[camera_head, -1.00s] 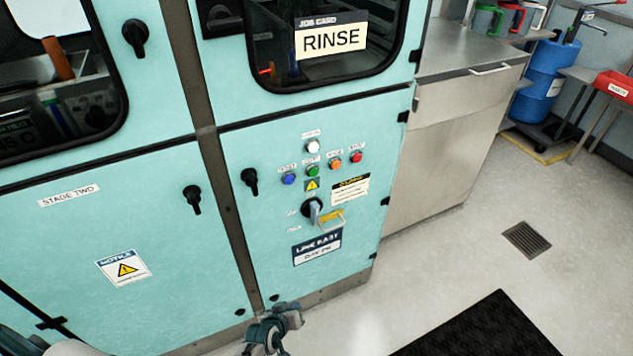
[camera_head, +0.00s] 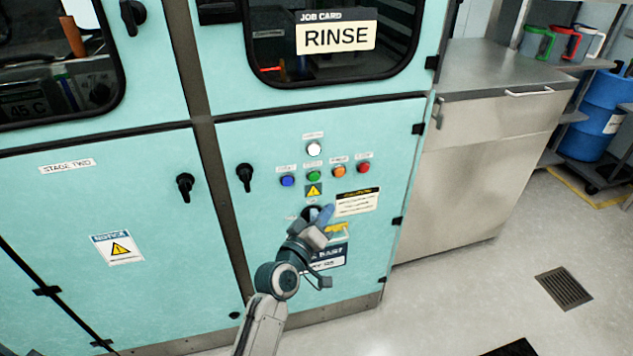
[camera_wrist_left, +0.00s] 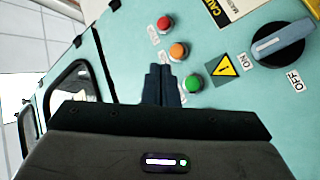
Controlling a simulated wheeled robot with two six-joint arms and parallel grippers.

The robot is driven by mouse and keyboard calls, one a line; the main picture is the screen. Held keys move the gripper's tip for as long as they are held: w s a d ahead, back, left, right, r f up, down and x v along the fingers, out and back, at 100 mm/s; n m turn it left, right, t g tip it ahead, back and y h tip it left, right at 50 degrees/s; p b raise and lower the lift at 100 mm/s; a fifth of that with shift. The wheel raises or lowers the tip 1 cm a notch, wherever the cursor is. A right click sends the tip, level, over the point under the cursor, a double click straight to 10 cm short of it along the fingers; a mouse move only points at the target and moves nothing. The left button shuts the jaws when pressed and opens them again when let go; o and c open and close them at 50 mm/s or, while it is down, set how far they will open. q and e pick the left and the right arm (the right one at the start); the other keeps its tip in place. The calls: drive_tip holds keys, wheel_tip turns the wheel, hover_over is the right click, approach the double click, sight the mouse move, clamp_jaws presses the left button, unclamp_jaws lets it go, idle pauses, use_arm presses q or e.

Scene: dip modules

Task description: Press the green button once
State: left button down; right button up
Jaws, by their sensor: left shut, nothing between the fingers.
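The green button (camera_head: 313,176) sits in a row on the teal cabinet panel, between a blue button (camera_head: 287,181) and an orange button (camera_head: 339,171). The green button also shows in the left wrist view (camera_wrist_left: 193,83), just right of the fingertips. My left gripper (camera_head: 322,214) is below the button row in the head view, in front of the rotary switch and partly hiding it. Its fingers are together and empty in the left wrist view (camera_wrist_left: 160,70). I see no contact with the green button. My right gripper is out of view.
A red button (camera_head: 363,167) ends the row, and a white button (camera_head: 314,149) is above it. A black door handle (camera_head: 245,177) is left of the buttons. A steel counter (camera_head: 480,150) stands right.

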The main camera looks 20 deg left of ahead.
sight(314, 176)
use_arm(q)
drive_tip(key=shift+a, duration=0.1)
drive_tip(key=w+a, duration=0.5)
drive_tip(key=w, duration=0.2)
drive_tip(key=shift+w, duration=0.15)
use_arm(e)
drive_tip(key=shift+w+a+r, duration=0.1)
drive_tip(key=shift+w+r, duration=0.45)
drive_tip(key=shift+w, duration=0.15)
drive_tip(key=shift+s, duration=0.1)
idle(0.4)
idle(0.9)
use_arm(q)
drive_tip(key=shift+w+b, duration=0.1)
drive_tip(key=shift+b, duration=0.2)
